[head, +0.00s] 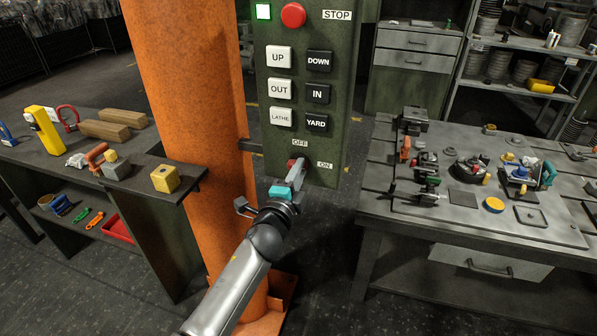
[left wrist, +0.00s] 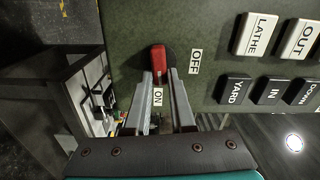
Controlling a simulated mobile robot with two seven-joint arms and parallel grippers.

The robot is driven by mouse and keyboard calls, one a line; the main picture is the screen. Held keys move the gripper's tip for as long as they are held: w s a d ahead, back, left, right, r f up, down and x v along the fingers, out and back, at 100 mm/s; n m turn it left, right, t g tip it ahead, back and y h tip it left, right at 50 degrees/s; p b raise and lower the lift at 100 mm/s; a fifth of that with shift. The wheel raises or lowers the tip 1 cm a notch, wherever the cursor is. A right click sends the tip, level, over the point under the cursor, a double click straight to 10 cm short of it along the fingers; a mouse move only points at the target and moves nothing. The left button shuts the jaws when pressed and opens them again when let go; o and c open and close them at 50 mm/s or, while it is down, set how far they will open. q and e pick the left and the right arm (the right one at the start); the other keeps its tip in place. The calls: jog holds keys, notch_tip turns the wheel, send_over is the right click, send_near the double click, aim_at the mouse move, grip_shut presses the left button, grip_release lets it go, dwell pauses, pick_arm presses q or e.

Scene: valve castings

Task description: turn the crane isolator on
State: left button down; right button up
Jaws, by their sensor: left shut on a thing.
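The crane isolator is a small red handle (head: 292,163) low on the green control panel (head: 330,150), below the OFF label (head: 300,142) and left of the ON label (head: 324,165). My left gripper (head: 298,174) reaches up to it and partly hides it. In the left wrist view the red handle (left wrist: 158,60) sits between the tips of my left gripper (left wrist: 162,76), which is shut on it. There its long side appears to lie crosswise on the panel, in line with the ON label (left wrist: 158,97), with OFF (left wrist: 196,61) to one side. My right gripper is not in view.
Push buttons such as LATHE (head: 281,118) and YARD (head: 317,123) sit just above. An orange column (head: 185,90) stands left of the panel. Benches (head: 385,195) with parts flank both sides.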

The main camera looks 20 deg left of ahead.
pick_arm(q)
jog(key=shift+f+m, duration=0.1)
jog(key=shift+m, duration=0.5)
jog(key=c, duration=0.8)
grip_release()
jog(key=shift+o, duration=0.2)
jog(key=s, duration=1.5)
jog(key=shift+a, duration=0.3)
jog(key=shift+s, duration=0.1)
